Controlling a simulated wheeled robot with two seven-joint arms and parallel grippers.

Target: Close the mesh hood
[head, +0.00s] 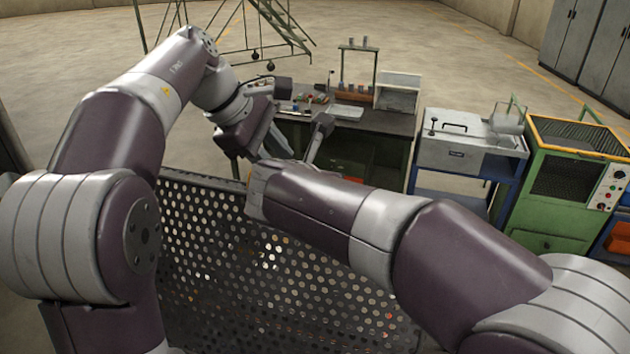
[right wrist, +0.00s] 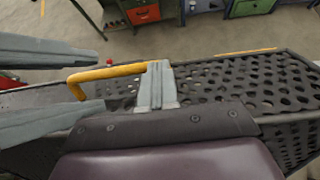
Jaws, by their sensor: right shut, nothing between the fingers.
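The mesh hood (head: 265,275) is a dark perforated metal panel low in front of me, partly covered by my arms. In the right wrist view its mesh (right wrist: 250,90) runs off to the right, with a yellow bar handle (right wrist: 112,72) on the left. My left gripper (right wrist: 103,80) comes in from the left there, its two grey fingers spread apart above and below the handle's bent end. My right gripper (right wrist: 157,66) is shut, its narrow fingers overlapping the handle's right part; I cannot tell whether they touch it. In the head view both hands crowd together beyond the hood's upper edge.
Behind the hood stand a cluttered workbench (head: 385,121), a grey lidded box (head: 460,152) on a blue stand and a green machine (head: 545,195). Grey cabinets (head: 590,40) are at the upper right. Green mobile steps (head: 285,25) stand at the back. Open floor lies beyond.

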